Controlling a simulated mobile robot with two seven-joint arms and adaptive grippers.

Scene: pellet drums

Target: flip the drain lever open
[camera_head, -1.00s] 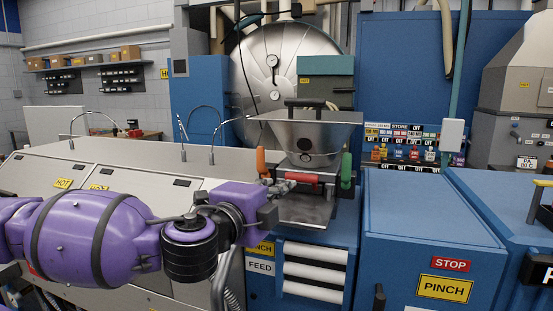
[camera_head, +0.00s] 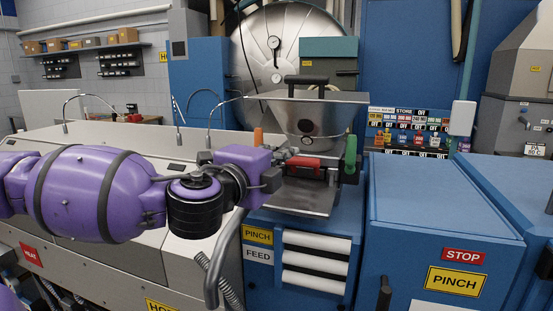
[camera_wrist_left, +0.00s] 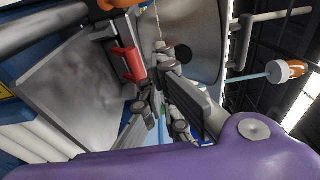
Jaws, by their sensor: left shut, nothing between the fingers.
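A red lever (camera_head: 303,168) lies across the front of the metal hopper's (camera_head: 305,118) outlet, above a steel chute plate (camera_head: 300,200). It also shows in the left wrist view (camera_wrist_left: 128,65). No label shows which handle is the drain lever. An orange handle (camera_head: 258,137) stands left of the outlet, its lower part hidden by my gripper; a green handle (camera_head: 350,155) stands right. My left gripper (camera_head: 282,157) is shut and empty at the left end of the red lever. Its fingers (camera_wrist_left: 158,85) appear beside the lever in the wrist view; contact cannot be told.
A blue cabinet with STOP and PINCH signs (camera_head: 440,220) stands right of the feed unit. White rollers (camera_head: 316,262) sit below the chute. A long grey machine cover (camera_head: 100,140) lies behind my left arm. A screwdriver-like tool (camera_wrist_left: 285,72) shows in the wrist view.

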